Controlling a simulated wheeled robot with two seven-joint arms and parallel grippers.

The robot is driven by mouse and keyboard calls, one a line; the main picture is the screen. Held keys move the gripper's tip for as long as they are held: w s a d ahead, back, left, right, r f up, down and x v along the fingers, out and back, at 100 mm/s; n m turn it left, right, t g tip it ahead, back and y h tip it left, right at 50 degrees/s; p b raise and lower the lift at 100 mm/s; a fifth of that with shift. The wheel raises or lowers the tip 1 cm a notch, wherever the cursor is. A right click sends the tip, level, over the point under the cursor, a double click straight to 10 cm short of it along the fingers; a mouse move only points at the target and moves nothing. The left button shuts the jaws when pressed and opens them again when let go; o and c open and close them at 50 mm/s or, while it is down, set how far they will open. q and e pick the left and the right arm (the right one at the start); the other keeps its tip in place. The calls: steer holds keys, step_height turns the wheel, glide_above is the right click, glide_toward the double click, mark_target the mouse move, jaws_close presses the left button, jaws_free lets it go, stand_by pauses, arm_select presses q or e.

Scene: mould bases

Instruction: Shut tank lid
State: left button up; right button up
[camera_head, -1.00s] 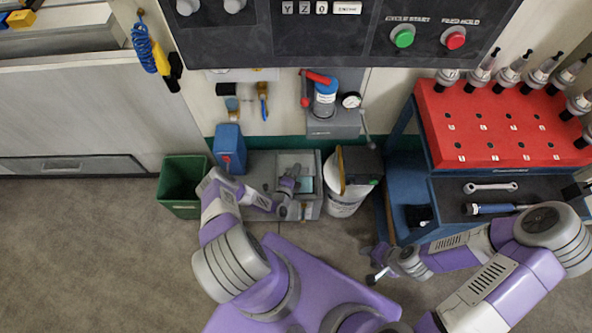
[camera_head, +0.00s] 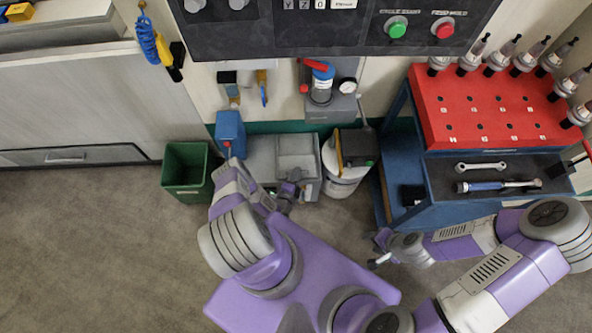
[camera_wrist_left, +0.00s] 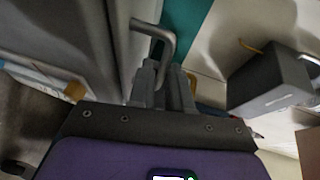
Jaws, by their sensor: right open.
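The grey coolant tank (camera_head: 262,157) stands on the floor against the wall in the head view. Its lighter grey lid panel (camera_head: 296,146) shows on the right part of the tank, and no open interior is visible there. I cannot tell whether the lid lies fully flat. My left gripper (camera_head: 287,190) is at the tank's front edge. In the left wrist view its fingers (camera_wrist_left: 164,72) are close together on a bent metal handle (camera_wrist_left: 166,35), whose end passes between them. My right gripper (camera_head: 377,250) is open and empty, low in front of the blue cart.
A green bin (camera_head: 186,172) and a blue canister (camera_head: 230,130) stand left of the tank. A white bucket (camera_head: 343,183) stands close on its right. The blue cart (camera_head: 430,180) with a red tool rack is further right. The floor at left is clear.

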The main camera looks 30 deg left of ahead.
arm_select(q)
steer(key=shift+o, duration=1.2)
steer(key=shift+w+a, duration=0.1)
steer(key=p+v, duration=0.2)
steer(key=v, duration=0.5)
steer(key=shift+s, duration=0.35)
